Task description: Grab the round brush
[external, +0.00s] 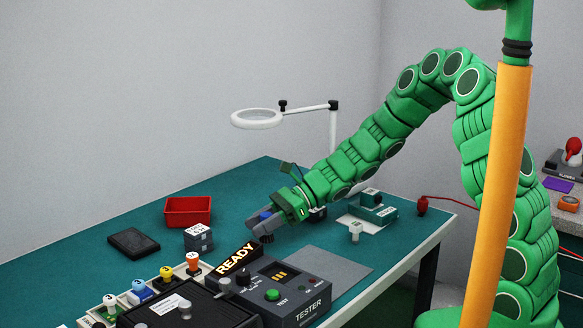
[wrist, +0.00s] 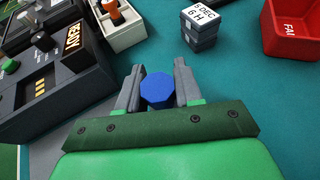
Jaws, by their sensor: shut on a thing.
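My gripper (external: 261,227) is low over the teal bench, behind the tester. In the wrist view my gripper (wrist: 157,84) has its two grey fingers on either side of a blue piece (wrist: 157,90) with an eight-sided top, and is shut on it. The blue piece (external: 265,215) shows only as a small patch between the fingers in the external view.
The tester (external: 290,292) with its READY sign (external: 237,259) stands close in front. A red bin (external: 187,211), a grey date block (external: 198,237) and a black pad (external: 133,242) lie left. A magnifier lamp (external: 257,118) rises behind.

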